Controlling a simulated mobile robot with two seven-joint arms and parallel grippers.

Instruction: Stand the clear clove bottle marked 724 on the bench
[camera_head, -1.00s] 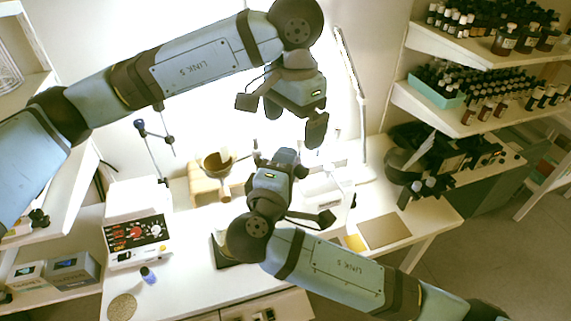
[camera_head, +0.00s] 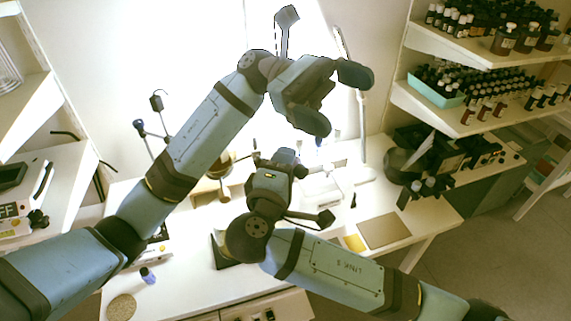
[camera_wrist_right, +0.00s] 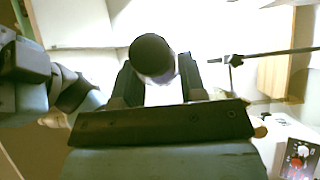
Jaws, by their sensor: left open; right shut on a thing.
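My right gripper (camera_wrist_right: 158,84) is shut on a bottle with a round black cap (camera_wrist_right: 152,55) and a pale, glare-washed body (camera_wrist_right: 160,93), seen in the right wrist view. No label or number on it can be read. In the head view my right gripper (camera_head: 283,160) is above the back of the white bench (camera_head: 190,285), and the bottle is hard to make out there. My left gripper (camera_head: 336,100) is open and empty, its fingers spread, higher up and to the right.
A small blue-capped bottle (camera_head: 148,275) and a round cork mat (camera_head: 121,307) are at the bench's front left. A brown mat (camera_head: 385,231) lies at the right. Crowded bottle shelves (camera_head: 480,50) are at upper right. My left arm hides part of the instruments.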

